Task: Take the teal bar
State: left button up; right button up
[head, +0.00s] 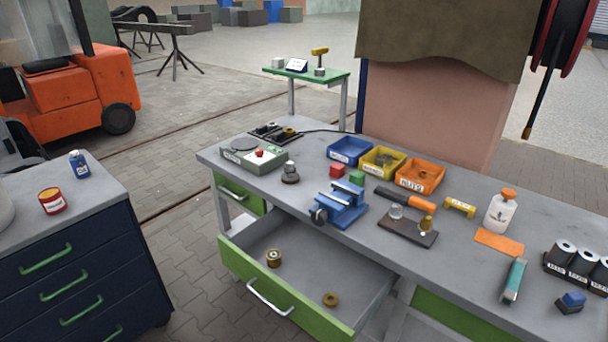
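The teal bar (515,280) lies on the grey workbench (455,268), near its front edge at the right. It looks long and narrow, with a teal top and a paler side, and it points away from me at a slight slant. Nothing covers it. An orange flat piece (499,242) lies just behind it, apart from it. Neither of my grippers is in view.
A white bottle with an orange cap (501,211) stands behind the bar. A blue vise (341,204) is further left. An open green drawer (285,292) juts out below the bench.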

aim_at(508, 295)
jog(key=l+z, duration=0.2)
jog(key=z, duration=1)
